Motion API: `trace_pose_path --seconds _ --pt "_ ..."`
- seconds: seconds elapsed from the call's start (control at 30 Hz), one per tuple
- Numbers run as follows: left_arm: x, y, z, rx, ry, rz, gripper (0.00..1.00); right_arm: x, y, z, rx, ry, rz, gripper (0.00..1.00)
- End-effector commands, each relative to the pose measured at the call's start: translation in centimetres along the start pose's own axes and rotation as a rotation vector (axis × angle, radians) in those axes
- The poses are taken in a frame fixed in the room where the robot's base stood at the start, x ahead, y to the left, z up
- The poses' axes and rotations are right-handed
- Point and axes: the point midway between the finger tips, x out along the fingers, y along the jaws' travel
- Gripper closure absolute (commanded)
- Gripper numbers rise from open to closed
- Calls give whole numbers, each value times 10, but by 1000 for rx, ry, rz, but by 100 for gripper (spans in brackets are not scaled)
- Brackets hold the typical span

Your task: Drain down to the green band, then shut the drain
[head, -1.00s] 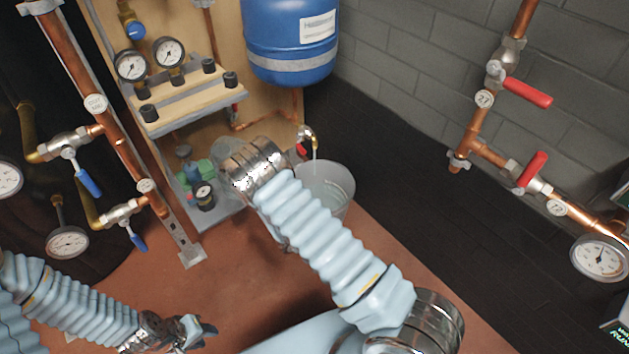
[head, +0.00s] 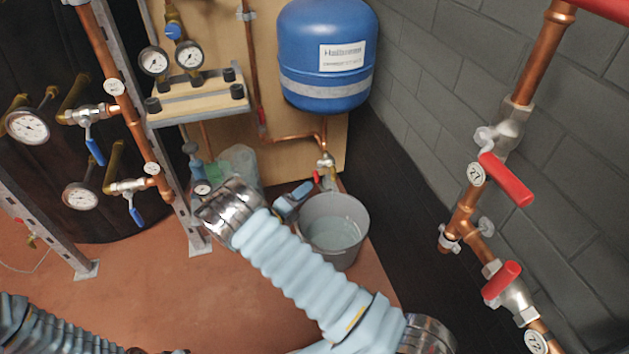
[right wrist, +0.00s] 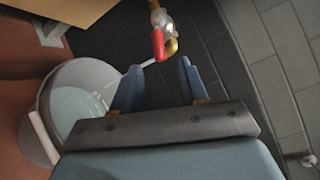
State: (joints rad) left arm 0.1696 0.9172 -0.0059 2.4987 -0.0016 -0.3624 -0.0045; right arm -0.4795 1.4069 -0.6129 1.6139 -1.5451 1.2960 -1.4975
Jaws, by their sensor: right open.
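The drain valve (head: 326,165) with its red handle (head: 317,178) sits below the blue tank. In the right wrist view the red handle (right wrist: 158,45) lies ahead, just beyond my fingertips, beside the brass outlet (right wrist: 171,47). A pale streak like running water (right wrist: 148,63) goes from there towards the grey bucket (right wrist: 45,108). The bucket (head: 335,255) stands under the valve with water in it. My right gripper (head: 304,192) is open and empty, apart from the handle; it also shows in the wrist view (right wrist: 158,82). Two round gauges (head: 153,61) (head: 189,57) show; I cannot make out a green band.
The blue tank (head: 325,55) hangs above the valve. Red-handled valves (head: 506,180) on copper pipe stand at the right wall. Blue-handled valves (head: 95,148) and more gauges (head: 27,127) are at left. My left arm shows at the lower left.

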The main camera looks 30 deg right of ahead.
Motion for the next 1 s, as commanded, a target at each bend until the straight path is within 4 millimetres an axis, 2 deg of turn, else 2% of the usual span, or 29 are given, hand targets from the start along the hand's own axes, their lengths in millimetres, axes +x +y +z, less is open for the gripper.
trace_pose_path --seconds 0.4,0.53,0.77,0.87,1.0 --pt "2 0 0 0 0 0 65 63 0 -1 1 3 -1 57" --pt "2 0 0 0 0 0 65 71 0 -1 1 2 1 57" --pt "2 0 0 0 0 1 65 72 0 -1 1 2 1 57" --pt "2 0 0 0 0 1 65 72 0 -1 1 2 1 69" --pt "2 0 0 0 0 0 65 72 0 -1 1 2 1 90"
